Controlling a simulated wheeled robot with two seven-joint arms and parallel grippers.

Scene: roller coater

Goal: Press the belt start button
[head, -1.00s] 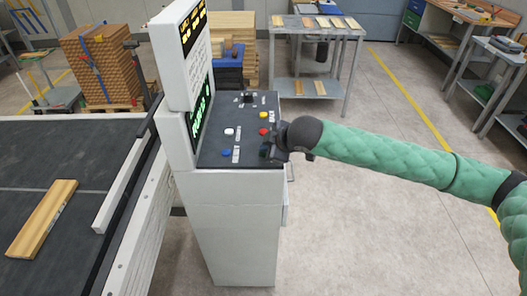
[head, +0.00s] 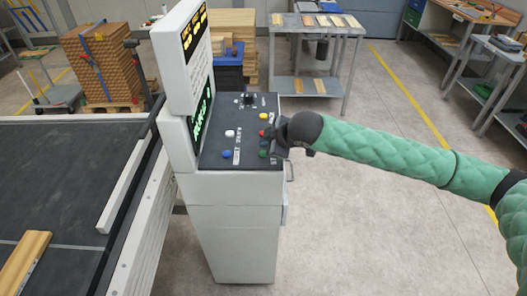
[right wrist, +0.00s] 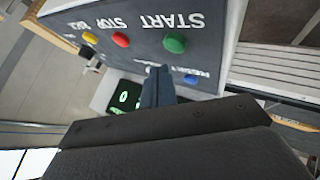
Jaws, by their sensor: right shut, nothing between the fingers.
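The grey control panel (head: 245,110) stands beside the belt. Its green button (head: 263,153) is at the near right of the panel top; in the right wrist view the green button (right wrist: 174,43) sits by the word START. The red button (head: 263,132), by the word STOP, also shows in the right wrist view (right wrist: 121,40). My right gripper (head: 270,143) is shut and empty at the panel's right edge, near the green and red buttons. In the right wrist view its fingertips (right wrist: 160,72) appear just off the green button. My left gripper is out of view.
Yellow (head: 263,116), white (head: 230,133) and blue (head: 226,154) buttons are close by. The panel's upright screen (head: 187,70) rises on the left. A wooden board (head: 24,262) lies on the dark belt (head: 60,190). The floor right of the panel is clear.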

